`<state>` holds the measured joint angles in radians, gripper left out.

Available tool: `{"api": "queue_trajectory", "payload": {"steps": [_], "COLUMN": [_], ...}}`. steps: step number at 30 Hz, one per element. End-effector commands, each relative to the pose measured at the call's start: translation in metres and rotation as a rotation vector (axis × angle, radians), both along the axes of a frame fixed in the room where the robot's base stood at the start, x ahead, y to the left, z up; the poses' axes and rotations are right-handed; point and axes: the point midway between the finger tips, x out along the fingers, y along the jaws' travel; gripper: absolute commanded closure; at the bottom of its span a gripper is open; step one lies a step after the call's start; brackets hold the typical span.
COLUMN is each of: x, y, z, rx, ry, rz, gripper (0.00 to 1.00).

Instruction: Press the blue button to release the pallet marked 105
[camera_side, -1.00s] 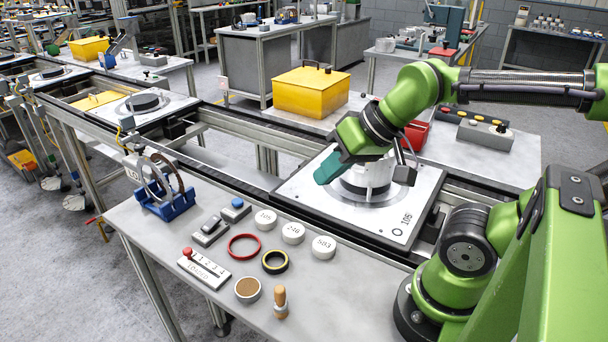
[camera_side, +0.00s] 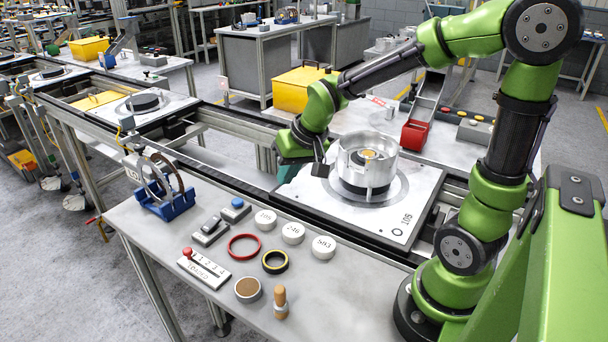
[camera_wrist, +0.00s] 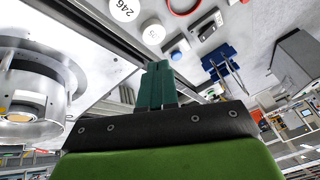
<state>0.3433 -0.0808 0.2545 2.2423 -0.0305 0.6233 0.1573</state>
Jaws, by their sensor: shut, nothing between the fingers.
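The blue button (camera_side: 237,202) sits on a small grey box on the near table, left of the white discs. It also shows in the wrist view (camera_wrist: 175,53), beyond my fingertips and a little to the right. The pallet marked 105 (camera_side: 400,232) is a pale plate on the conveyor, bearing a silver clutch housing (camera_side: 366,172). My gripper (camera_side: 287,177) is shut and empty above the pallet's left side, left of the housing, apart from the button. Its teal fingers (camera_wrist: 158,66) are together in the wrist view; in the side view they are partly hidden.
A grey switch box (camera_side: 210,231) stands just left of the button. A blue stand with rings (camera_side: 168,200), a red ring (camera_side: 244,247), a black-yellow ring (camera_side: 275,261) and a red-knobbed plate (camera_side: 204,268) lie nearby. The conveyor rail runs between pallet and table.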

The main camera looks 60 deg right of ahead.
Motion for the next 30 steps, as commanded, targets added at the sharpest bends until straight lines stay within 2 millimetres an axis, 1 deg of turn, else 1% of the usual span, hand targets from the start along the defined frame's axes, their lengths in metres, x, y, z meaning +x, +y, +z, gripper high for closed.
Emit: {"api": "queue_trajectory", "payload": {"steps": [1,3,5,6,8,9,12,15,19,30], "x": [0.016,0.039,0.060,0.073,0.093,0.105,0.137,0.156,0.164,0.164], "y": [-0.005,-0.009,-0.012,-0.014,-0.016,-0.017,-0.015,-0.011,-0.013,-0.013], "z": [-0.011,-0.023,-0.033,-0.038,-0.045,-0.049,-0.049,-0.036,-0.025,-0.026], "rx": [0.010,0.026,0.046,0.061,0.086,0.104,0.148,0.165,0.172,0.178], "ry": [0.000,-0.019,-0.044,-0.064,-0.099,-0.125,-0.211,-0.289,-0.341,-0.342], "rz": [-0.013,-0.029,-0.045,-0.056,-0.071,-0.082,-0.106,-0.115,-0.131,-0.141], "gripper": [1.00,1.00,1.00,1.00,1.00,1.00,1.00,1.00,1.00,1.00]}}
